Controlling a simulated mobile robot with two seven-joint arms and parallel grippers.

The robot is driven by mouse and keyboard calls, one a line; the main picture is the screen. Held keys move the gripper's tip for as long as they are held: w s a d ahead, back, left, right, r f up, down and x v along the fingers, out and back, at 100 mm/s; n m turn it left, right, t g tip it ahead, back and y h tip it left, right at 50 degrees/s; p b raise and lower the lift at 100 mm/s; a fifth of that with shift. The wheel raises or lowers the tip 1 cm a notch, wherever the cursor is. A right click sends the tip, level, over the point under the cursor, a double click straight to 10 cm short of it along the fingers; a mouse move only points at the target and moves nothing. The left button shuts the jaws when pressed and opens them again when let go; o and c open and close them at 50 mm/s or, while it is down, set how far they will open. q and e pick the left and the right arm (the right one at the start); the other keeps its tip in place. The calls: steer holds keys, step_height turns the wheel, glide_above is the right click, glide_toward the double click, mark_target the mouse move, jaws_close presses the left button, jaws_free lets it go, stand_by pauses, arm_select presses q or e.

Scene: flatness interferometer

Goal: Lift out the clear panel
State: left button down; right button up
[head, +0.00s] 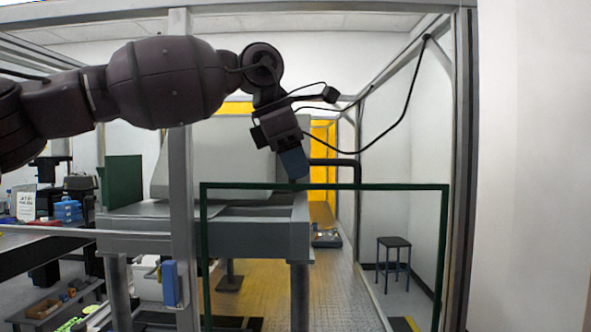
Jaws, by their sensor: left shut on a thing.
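The clear panel (325,187) is a large see-through sheet with a dark green border, upright in front of me. Its lower edge runs out of the picture. A black bar handle (340,162) stands up from its top edge. My left gripper (293,165), with blue fingers, comes down from above onto the left part of this handle, just at the top edge. It is shut on the handle, and the fingers hide the handle's left end. My right gripper is not in view.
Grey metal frame posts (180,230) stand left and right of the panel, with a blue box (171,283) on the left post. Behind the panel are a grey machine table (250,236) and a stool (393,250). A dark bench (40,250) is at far left.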

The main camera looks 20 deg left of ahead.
arm_select(q)
steer(key=shift+r, duration=2.1)
steer(key=shift+s, duration=0.1)
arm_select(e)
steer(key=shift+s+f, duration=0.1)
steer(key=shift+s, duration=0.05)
